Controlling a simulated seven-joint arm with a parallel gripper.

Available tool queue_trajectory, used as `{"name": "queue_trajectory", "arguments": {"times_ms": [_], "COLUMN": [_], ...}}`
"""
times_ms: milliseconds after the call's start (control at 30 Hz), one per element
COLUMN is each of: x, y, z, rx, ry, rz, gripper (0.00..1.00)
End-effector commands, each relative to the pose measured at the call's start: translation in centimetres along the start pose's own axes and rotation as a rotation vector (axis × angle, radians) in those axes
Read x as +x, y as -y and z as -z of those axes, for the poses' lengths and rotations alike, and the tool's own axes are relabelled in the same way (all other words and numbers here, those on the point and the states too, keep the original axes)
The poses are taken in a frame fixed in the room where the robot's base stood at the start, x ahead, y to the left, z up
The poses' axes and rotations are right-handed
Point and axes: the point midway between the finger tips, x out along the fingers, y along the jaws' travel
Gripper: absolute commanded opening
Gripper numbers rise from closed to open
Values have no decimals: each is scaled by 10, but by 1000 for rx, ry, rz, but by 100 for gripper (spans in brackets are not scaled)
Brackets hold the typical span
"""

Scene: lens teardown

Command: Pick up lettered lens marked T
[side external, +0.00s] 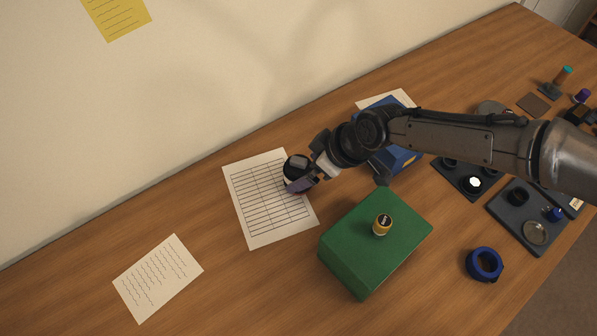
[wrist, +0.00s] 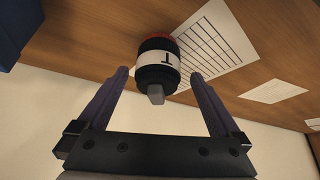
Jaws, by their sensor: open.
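The lens marked T (wrist: 157,65) is a black barrel with a white band that bears a dark T, a red ring at its far end and a grey tip at its near end. It is between and ahead of my open fingers in the wrist view. In the side view the lens (side external: 294,172) shows at the upper right of a lined sheet, partly hidden by my gripper (side external: 301,184). My gripper also shows in the wrist view (wrist: 158,93), its two purple-grey fingers spread to either side. I cannot tell whether a finger touches the lens.
The lined sheet (side external: 262,212) lies under the lens area. A green block (side external: 352,262) with a small gold-and-black cylinder (side external: 382,224) on top stands to the right. A blue box (side external: 398,163) is behind my arm. Dark trays (side external: 508,218) are further right. The front-left table is mostly clear.

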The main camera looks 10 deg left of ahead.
Motion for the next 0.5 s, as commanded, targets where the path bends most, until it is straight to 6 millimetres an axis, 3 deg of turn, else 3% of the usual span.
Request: {"name": "queue_trajectory", "arguments": {"times_ms": [500], "x": [51], "y": [-2], "z": [-3], "rx": [1], "ry": [0], "rz": [0], "gripper": [100]}}
